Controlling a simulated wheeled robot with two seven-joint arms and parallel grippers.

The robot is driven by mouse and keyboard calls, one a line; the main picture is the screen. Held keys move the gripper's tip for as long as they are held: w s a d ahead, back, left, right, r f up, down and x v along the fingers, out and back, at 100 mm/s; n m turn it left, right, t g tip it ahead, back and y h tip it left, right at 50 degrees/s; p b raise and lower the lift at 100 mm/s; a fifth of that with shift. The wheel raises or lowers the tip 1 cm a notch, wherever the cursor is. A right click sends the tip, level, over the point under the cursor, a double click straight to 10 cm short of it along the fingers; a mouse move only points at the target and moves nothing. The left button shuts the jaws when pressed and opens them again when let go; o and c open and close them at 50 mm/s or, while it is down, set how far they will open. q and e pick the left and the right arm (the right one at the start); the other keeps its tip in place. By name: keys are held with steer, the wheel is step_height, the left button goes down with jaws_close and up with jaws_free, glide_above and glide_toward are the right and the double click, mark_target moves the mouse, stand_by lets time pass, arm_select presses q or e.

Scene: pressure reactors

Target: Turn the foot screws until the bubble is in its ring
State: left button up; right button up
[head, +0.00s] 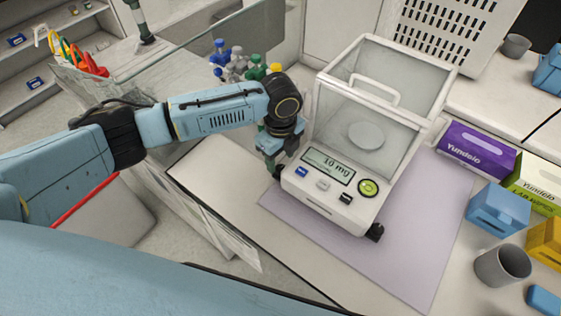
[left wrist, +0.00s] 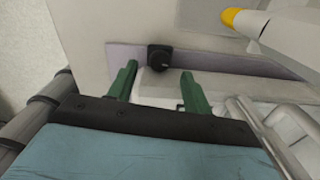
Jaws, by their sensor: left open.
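A white balance (head: 327,190) with a clear glass draft shield stands on a lilac mat (head: 420,240); its display reads 10 mg. A round yellow-green bubble level (head: 368,187) is on its front panel; the bubble's exact place is too small to tell. One black foot screw (head: 375,232) shows at the front right corner. The other, at the front left corner, shows as a black knob in the left wrist view (left wrist: 158,57). My left gripper (left wrist: 159,70) is open, its green fingers pointing toward that knob, one either side of its line. My right gripper is not seen.
Bottles with coloured caps (head: 240,64) stand behind my left arm. A purple box (head: 477,150), a blue box (head: 499,208) and a grey cup (head: 502,265) stand to the right. The mat in front of the balance is clear.

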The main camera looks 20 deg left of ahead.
mark_target(280, 168)
arm_select(q)
step_height(280, 168, up, 10)
stand_by(0.3)
